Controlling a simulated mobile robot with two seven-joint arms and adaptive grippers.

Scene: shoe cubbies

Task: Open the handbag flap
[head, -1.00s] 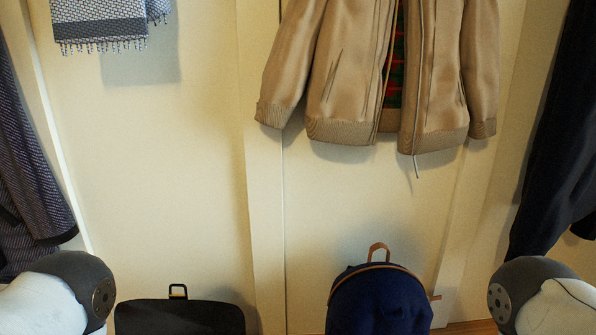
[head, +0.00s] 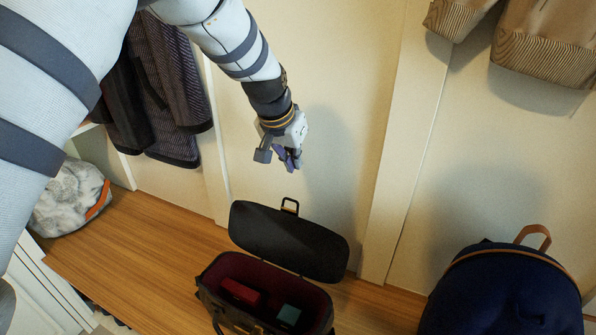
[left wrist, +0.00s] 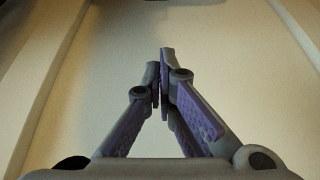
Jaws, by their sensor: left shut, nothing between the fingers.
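The dark handbag (head: 215,285) stands on the wooden bench, its dark red inside showing. Inside lie a red item (head: 241,293) and a teal item (head: 289,315). My left gripper (head: 292,164) is above the flap, in front of the cream wall, apart from the bag. Its fingers meet with nothing between them in the left wrist view (left wrist: 162,75). My right gripper is not in view.
A navy backpack (head: 505,295) with a brown handle stands right of the bag. A grey-white bag (head: 70,197) with an orange strip lies at the left of the wooden bench (head: 150,235).

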